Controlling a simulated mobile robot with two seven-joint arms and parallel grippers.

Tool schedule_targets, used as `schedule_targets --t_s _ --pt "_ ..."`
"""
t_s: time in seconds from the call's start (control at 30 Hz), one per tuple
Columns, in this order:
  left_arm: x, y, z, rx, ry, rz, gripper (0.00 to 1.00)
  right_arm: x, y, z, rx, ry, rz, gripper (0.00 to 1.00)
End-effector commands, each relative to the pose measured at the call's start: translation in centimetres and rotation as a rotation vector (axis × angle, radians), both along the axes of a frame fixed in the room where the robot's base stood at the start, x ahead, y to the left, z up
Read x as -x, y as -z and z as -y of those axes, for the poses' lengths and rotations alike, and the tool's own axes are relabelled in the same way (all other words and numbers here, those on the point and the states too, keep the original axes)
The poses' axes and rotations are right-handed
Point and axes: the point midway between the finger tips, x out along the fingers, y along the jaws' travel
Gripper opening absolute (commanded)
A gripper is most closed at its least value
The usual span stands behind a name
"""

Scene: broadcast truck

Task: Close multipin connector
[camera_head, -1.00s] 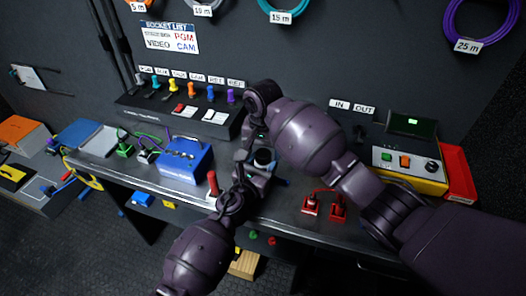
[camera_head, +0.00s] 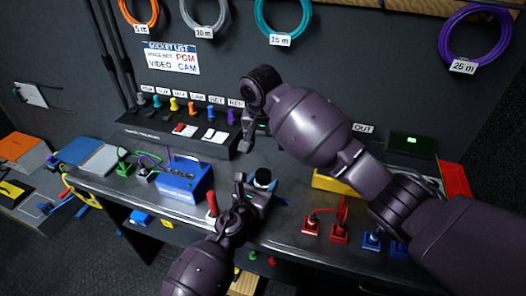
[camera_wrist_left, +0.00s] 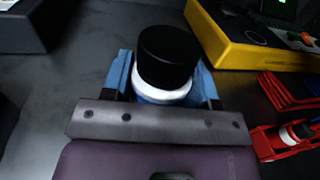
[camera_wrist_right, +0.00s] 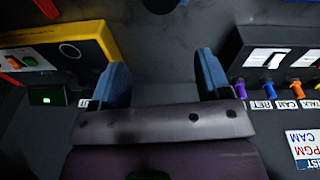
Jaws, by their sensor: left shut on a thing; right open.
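The multipin connector appears to be the upright round piece with a black top (camera_head: 263,177), above the bench in the head view. In the left wrist view its black cap (camera_wrist_left: 168,55) sits on a white ring (camera_wrist_left: 165,90) over a blue body. My left gripper (camera_head: 256,190) is shut around this lower part, its blue fingers on both sides (camera_wrist_left: 163,85). My right gripper (camera_head: 252,137) is above and behind it, apart from it. Its blue fingers (camera_wrist_right: 162,78) stand wide open with nothing between them. Whether the black cap is fully seated I cannot tell.
A blue box (camera_head: 182,180) and a red upright piece (camera_head: 212,204) stand left of the connector. A panel with coloured plugs (camera_head: 180,130) is behind. Red connectors (camera_head: 325,228) are at right. A yellow-edged unit (camera_wrist_left: 245,50) stands behind right.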

Motion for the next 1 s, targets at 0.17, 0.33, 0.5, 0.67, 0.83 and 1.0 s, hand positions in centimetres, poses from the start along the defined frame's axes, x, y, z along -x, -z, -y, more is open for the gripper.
schedule_targets --t_s 0.17,0.33,0.5,0.67,0.83,1.0 --pt "0.0 0.0 0.0 0.000 0.000 0.000 0.00 -1.3 -2.8 0.5 0.105 -0.188 0.056 0.70" --pt "0.0 0.0 0.0 0.000 0.000 0.000 0.00 -1.3 -3.3 0.5 0.163 -0.487 0.029 0.70" --pt "0.0 0.0 0.0 0.000 0.000 0.000 0.00 -1.1 -3.2 0.7 0.204 -0.778 -0.018 0.70" --pt "0.0 0.0 0.0 0.000 0.000 0.000 0.00 -0.8 -2.8 0.9 0.228 -1.043 -0.067 0.70" --pt "0.0 0.0 0.0 0.000 0.000 0.000 0.00 -0.3 -2.1 1.0 0.232 -1.318 -0.122 0.70" --pt "0.0 0.0 0.0 0.000 0.000 0.000 0.00 0.3 -1.3 1.1 0.218 -1.587 -0.169 0.70"
